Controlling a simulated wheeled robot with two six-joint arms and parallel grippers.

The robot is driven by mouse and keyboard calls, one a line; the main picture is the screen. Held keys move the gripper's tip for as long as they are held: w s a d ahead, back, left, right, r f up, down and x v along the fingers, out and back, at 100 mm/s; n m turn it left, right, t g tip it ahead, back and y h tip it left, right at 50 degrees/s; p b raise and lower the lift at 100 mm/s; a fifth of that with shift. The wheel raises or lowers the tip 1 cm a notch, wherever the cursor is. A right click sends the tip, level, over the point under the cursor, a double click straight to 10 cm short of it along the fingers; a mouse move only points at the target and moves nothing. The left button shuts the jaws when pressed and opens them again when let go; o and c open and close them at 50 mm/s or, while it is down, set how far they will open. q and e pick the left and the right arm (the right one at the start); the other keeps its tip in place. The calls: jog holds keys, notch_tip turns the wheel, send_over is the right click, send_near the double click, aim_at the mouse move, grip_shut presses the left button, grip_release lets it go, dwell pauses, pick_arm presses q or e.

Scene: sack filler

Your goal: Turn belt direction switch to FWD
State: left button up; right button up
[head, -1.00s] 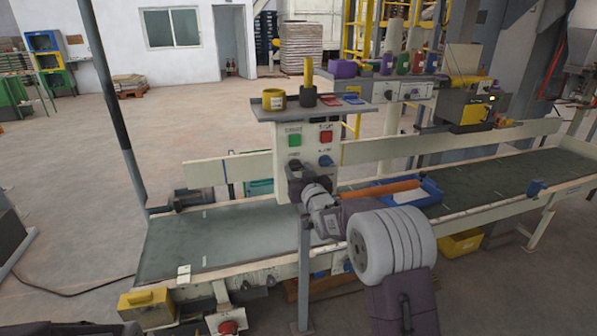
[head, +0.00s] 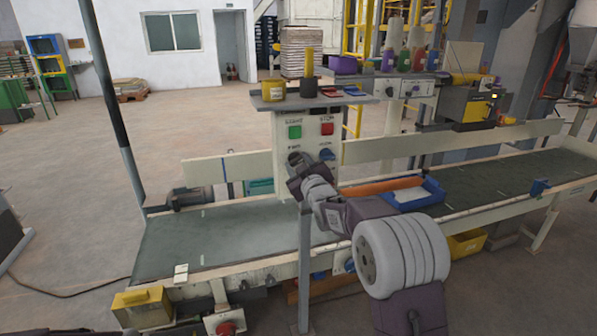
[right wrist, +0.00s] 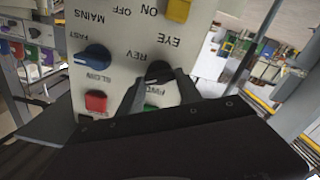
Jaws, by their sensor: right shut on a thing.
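The belt direction switch is a dark round knob (right wrist: 158,72) on the cream control panel (right wrist: 130,32), between the labels REV and FWD in the upside-down right wrist view. My right gripper (right wrist: 157,84) has its two fingers on either side of this knob and is shut on it. In the head view my right gripper (head: 297,170) is at the lower left of the panel (head: 311,135), below the green start button (head: 295,132), and largely hides the knob. Which way the knob points cannot be made out. My left gripper is not in view.
A red stop button (head: 327,129) and a blue speed knob (head: 326,154) sit close to the right of the switch. A shelf (head: 272,103) with small containers tops the panel. The green conveyor belt (head: 215,235) runs below, with a blue tray (head: 425,195) on it.

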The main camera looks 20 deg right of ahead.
jog(key=n+b, duration=0.3)
jog(key=shift+f+n, duration=0.25)
jog(key=shift+n, duration=0.15)
jog(key=n+b, duration=0.3)
jog(key=shift+a+f+n, duration=0.1)
jog(key=shift+n, duration=0.2)
jog(key=n+b, duration=0.3)
jog(key=shift+n, duration=0.3)
jog(key=shift+n+b, duration=0.6)
jog(key=shift+n, duration=0.1)
jog(key=o, duration=1.4)
